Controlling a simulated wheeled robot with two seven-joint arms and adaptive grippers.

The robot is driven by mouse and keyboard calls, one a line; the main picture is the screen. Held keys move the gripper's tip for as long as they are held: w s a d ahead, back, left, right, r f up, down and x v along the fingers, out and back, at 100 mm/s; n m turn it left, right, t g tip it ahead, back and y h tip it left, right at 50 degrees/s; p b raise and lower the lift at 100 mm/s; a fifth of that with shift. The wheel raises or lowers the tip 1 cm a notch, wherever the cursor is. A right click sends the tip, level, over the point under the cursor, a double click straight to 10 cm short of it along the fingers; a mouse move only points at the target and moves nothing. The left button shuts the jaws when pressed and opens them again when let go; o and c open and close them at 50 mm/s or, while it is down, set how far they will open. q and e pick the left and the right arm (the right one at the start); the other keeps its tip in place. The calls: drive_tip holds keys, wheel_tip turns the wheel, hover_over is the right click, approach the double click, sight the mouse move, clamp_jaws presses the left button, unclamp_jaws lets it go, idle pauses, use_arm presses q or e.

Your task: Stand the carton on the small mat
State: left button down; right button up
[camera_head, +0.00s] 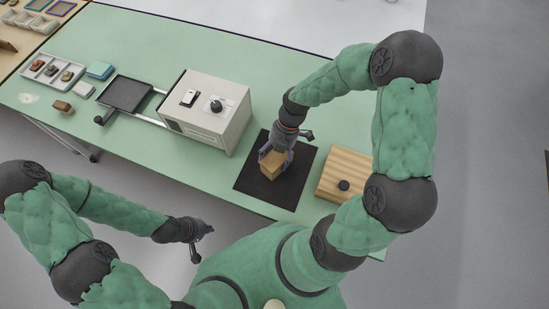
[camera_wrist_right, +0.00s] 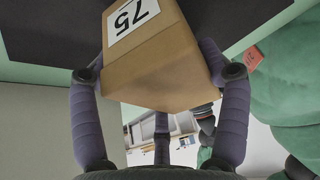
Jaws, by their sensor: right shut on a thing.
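The carton (camera_head: 272,164) is a small brown box, seen over the black mat (camera_head: 252,184) near the table's front edge. In the right wrist view the carton (camera_wrist_right: 155,70) shows a white label reading 75. My right gripper (camera_head: 276,152) is shut on the carton, with fingers on both sides of it. The black mat (camera_wrist_right: 60,40) lies beyond the carton in that view; I cannot tell whether the carton touches it. My left gripper (camera_head: 203,243) is empty in front of the table, its fingers apart.
Small items and a sectioned tray (camera_head: 53,85) lie far left.

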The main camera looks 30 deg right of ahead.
drive_tip(key=shift+f, duration=0.25)
drive_tip(key=shift+f, duration=0.15)
drive_tip(key=o, duration=1.3)
drive_tip(key=shift+o, duration=0.2)
drive_tip(key=shift+r, duration=0.4)
drive_tip(key=p+v, duration=0.4)
drive_tip(key=v, duration=0.7)
drive_tip(key=shift+d+r, duration=0.15)
drive_tip(key=shift+r, duration=0.15)
